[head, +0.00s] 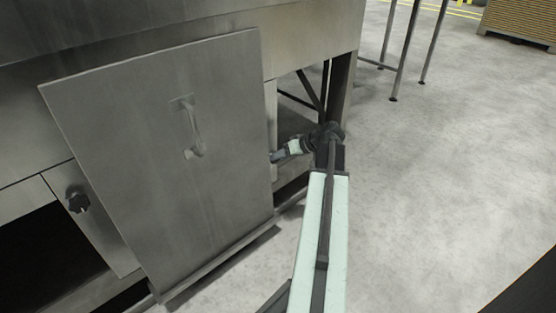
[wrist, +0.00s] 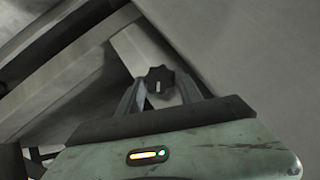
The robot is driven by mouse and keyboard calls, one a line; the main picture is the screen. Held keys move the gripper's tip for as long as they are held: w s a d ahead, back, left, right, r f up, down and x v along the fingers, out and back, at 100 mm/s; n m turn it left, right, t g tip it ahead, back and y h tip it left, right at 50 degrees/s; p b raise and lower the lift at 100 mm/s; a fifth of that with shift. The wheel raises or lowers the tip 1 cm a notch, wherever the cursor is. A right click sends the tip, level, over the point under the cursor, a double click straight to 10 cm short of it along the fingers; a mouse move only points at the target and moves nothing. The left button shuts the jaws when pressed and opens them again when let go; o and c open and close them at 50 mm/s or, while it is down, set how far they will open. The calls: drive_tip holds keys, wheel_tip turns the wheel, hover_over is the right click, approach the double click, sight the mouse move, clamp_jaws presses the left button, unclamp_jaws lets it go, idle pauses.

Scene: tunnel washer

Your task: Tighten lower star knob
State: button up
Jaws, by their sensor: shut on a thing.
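A black star knob (wrist: 159,80) with a pale mark on its face shows in the wrist view. My gripper (wrist: 158,88) has one finger on each side of this knob and is shut on it. In the head view my gripper (head: 275,156) reaches in at the right edge of the large grey panel, and the held knob is hidden there. Another black star knob (head: 77,199) is on the plate left of the panel, apart from my gripper. I cannot tell how tight either knob is.
The large grey panel (head: 150,130) with a handle (head: 194,130) leans in front of the machine, close beside my gripper. A dark opening (head: 45,255) is at lower left. Metal legs (head: 405,45) stand at the back. The concrete floor (head: 450,170) on the right is clear.

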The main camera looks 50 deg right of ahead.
drive_tip(key=shift+d+f+m+t+y+b, duration=0.15)
drive_tip(key=shift+m+y+b, duration=0.2)
drive_tip(key=shift+y+b, duration=0.3)
drive_tip(key=shift+f+m+t+y+b, duration=0.1)
drive_tip(key=shift+m+t+y+b, duration=0.15)
drive_tip(key=shift+y+b, duration=0.4)
drive_tip(key=shift+d+f+m+t+y+b, duration=0.1)
drive_tip(key=shift+m+y+b, duration=0.35)
drive_tip(key=shift+b, duration=0.25)
drive_tip(key=shift+r, duration=0.1)
drive_tip(key=o, duration=1.1)
drive_tip(key=shift+r, duration=0.1)
drive_tip(key=p+v, duration=0.3)
drive_tip(key=v, duration=0.4)
drive_tip(key=shift+s+d, duration=0.25)
drive_tip(key=shift+s, duration=0.1)
